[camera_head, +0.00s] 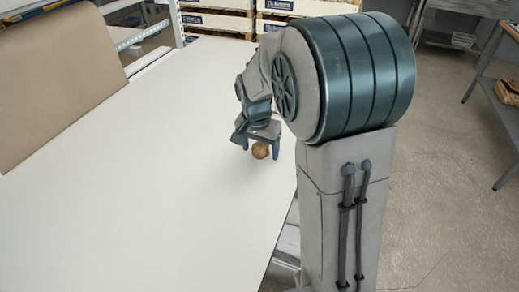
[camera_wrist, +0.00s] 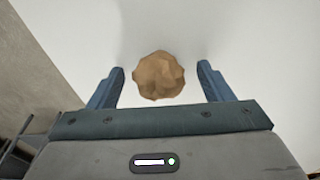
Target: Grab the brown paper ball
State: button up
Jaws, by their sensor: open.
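The brown paper ball (camera_head: 260,150) is a small crumpled ball near the right edge of the white table. It also shows in the wrist view (camera_wrist: 159,76), between the two blue-grey fingers and near their tips. My gripper (camera_head: 260,150) is open, pointing down over the table with a finger on either side of the ball. In the wrist view my gripper (camera_wrist: 160,80) shows a gap between each finger and the ball, so neither finger appears to touch it.
The white tabletop (camera_head: 130,190) is bare around the ball. A brown board (camera_head: 60,75) stands along the left back. Stacked crates (camera_head: 218,22) stand behind the table. A workbench with a brown item (camera_head: 508,92) is at the far right, with open floor between.

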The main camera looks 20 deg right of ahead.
jog(key=c, duration=1)
jog(key=shift+r, duration=0.1)
